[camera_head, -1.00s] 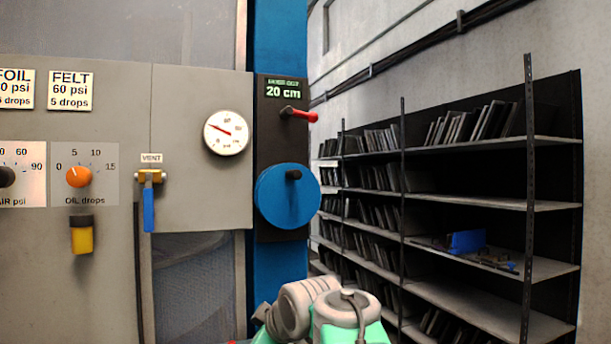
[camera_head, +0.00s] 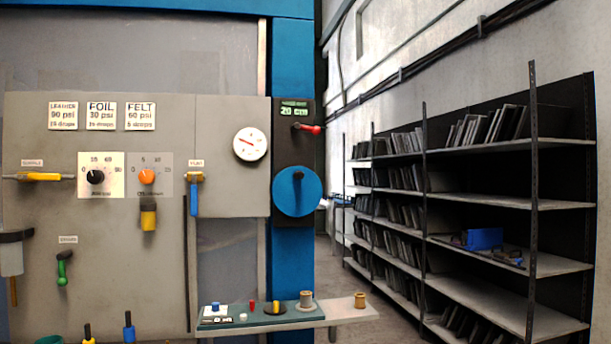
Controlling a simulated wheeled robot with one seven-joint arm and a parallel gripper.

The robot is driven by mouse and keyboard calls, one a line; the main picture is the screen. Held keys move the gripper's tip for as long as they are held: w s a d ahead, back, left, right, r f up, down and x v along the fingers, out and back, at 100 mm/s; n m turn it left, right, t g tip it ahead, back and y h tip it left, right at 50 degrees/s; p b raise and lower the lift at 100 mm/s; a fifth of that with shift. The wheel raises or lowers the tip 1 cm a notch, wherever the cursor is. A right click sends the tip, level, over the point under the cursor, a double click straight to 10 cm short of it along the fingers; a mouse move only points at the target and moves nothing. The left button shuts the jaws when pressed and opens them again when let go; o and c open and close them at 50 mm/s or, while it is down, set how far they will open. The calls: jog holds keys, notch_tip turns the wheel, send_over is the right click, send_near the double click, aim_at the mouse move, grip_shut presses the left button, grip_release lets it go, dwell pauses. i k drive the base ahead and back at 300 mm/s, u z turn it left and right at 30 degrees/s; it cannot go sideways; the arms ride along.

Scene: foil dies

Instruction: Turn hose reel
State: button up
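The hose reel (camera_head: 296,198) is a round blue disc with a small dark knob (camera_head: 298,176) above its middle. It is mounted on a black panel (camera_head: 293,142) on a blue post. A small green display (camera_head: 294,109) above it reads 20 cm. A red-handled lever (camera_head: 308,128) sits between the display and the reel, pointing right. My gripper is not in view, and nothing covers the reel.
A ledge (camera_head: 348,314) with small coloured parts and spools juts out below the reel. The grey panel (camera_head: 232,182) to the left bears a white gauge (camera_head: 250,144), dials and valves. Dark shelving (camera_head: 565,203) stands at right. Floor shows between post and shelves.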

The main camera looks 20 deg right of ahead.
aim_at(297, 191)
jog(key=u, duration=0.3)
jog(key=i, duration=1.2)
jog(key=z, duration=0.15)
